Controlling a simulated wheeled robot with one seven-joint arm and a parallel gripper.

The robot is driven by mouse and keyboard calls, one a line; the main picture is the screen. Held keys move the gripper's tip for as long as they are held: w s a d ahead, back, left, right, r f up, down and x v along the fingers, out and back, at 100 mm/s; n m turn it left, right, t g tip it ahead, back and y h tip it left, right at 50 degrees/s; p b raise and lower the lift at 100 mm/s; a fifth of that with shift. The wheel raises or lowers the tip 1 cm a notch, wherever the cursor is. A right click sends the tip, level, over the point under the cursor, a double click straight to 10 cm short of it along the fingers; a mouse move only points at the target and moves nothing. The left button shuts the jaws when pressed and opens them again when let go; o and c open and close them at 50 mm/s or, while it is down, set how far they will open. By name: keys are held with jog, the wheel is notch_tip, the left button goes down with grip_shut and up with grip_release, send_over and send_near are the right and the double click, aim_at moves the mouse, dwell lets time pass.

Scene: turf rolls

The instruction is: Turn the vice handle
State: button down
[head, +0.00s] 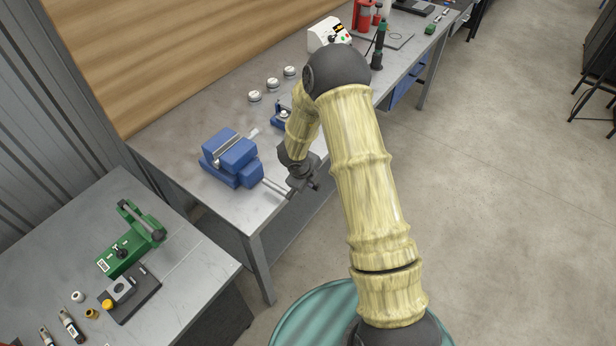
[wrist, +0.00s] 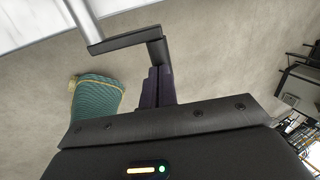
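A blue vice (head: 235,158) stands on the grey workbench, its silver rods reaching out past the front edge. My gripper (head: 303,183) is at the outer end of these rods, beyond the bench edge. In the wrist view the silver screw (wrist: 82,18) meets a dark vice handle (wrist: 122,42), a bar with a short grip bent from its far end. My gripper (wrist: 159,72) has its two dark fingers close together at that grip and looks shut on it. The fingers hide the lower part of the grip.
Several white round pieces (head: 272,84) lie behind the vice on the workbench (head: 190,183). A second table (head: 190,268) with a green tool (head: 128,250) is at lower left. The concrete floor (head: 490,180) at right is clear.

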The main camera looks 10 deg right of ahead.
jog(key=shift+d+f, duration=0.7)
jog(key=shift+f, duration=0.3)
dwell(0.8)
dwell(0.4)
jog(key=shift+s+a+r+p, duration=0.1)
jog(key=shift+a+r+p, duration=0.05)
jog(key=shift+r+p, duration=0.45)
jog(key=a+p+v, duration=0.1)
jog(key=v, duration=1.3)
jog(key=shift+w+f, duration=0.15)
jog(key=shift+w, duration=0.05)
jog(key=shift+a, duration=0.15)
